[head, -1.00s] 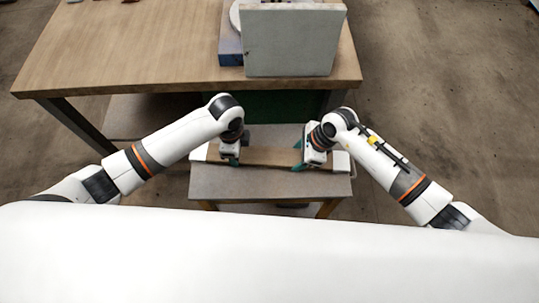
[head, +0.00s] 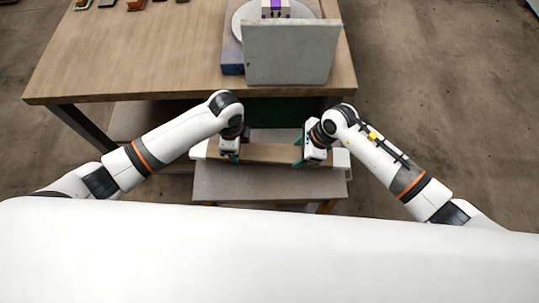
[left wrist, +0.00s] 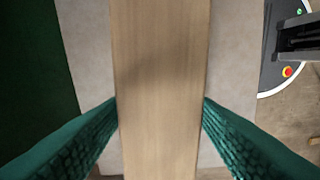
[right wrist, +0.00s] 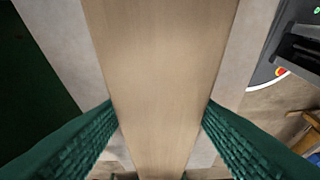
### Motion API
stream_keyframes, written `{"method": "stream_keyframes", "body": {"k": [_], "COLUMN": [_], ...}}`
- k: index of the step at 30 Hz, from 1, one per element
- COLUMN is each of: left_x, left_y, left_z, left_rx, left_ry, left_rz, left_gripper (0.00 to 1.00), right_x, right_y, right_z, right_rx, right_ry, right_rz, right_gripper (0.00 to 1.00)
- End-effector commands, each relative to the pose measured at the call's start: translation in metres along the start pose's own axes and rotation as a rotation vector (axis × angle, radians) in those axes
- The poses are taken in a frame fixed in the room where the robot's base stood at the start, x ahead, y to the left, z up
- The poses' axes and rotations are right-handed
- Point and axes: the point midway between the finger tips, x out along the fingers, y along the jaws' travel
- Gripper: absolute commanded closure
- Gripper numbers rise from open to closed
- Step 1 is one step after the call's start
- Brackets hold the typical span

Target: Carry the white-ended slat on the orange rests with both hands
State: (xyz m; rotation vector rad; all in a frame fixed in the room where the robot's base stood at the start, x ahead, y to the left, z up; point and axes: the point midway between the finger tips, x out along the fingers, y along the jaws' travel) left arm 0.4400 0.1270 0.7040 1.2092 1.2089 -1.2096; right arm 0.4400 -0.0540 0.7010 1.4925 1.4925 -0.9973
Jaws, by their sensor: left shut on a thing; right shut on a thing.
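The slat (head: 270,153) is a flat wooden board with white ends, the left white end (head: 199,150) and the right white end (head: 341,158). It lies crosswise over a small grey-topped table in the head view. My left gripper (head: 231,157) is shut on the slat near its left end, and my right gripper (head: 304,158) is shut on it near its right end. In both wrist views the slat runs between green fingers, at the left gripper (left wrist: 160,105) and the right gripper (right wrist: 160,105). I cannot make out the orange rests with certainty.
The small table (head: 270,184) is under the slat. A larger wooden table (head: 130,70) stands beyond it, bearing an upright grey panel (head: 290,52), a round white plate (head: 243,14) and a purple-and-white object (head: 275,8). Several small blocks, one orange-brown (head: 137,4), lie at its far left.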

Motion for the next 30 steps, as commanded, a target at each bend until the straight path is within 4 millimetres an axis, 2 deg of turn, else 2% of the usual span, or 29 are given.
{"method": "stream_keyframes", "body": {"k": [1,25,30], "left_x": [-0.0048,-0.0037,-0.0094], "left_y": [0.0002,0.0003,0.0012], "left_z": [-0.0003,-0.0005,-0.0005], "left_rx": [-0.001,-0.001,-0.001], "left_ry": [0.000,0.001,0.001], "left_rz": [0.000,0.001,0.002], "left_gripper": [0.78,0.78,0.78], "right_x": [-0.0044,-0.0034,-0.0089], "right_y": [0.0001,0.0001,0.0011], "right_z": [-0.0016,-0.0010,-0.0035], "right_rx": [0.001,0.001,0.000], "right_ry": [0.000,-0.001,0.000], "right_rz": [0.000,0.000,0.002], "right_gripper": [0.78,0.78,0.78]}}
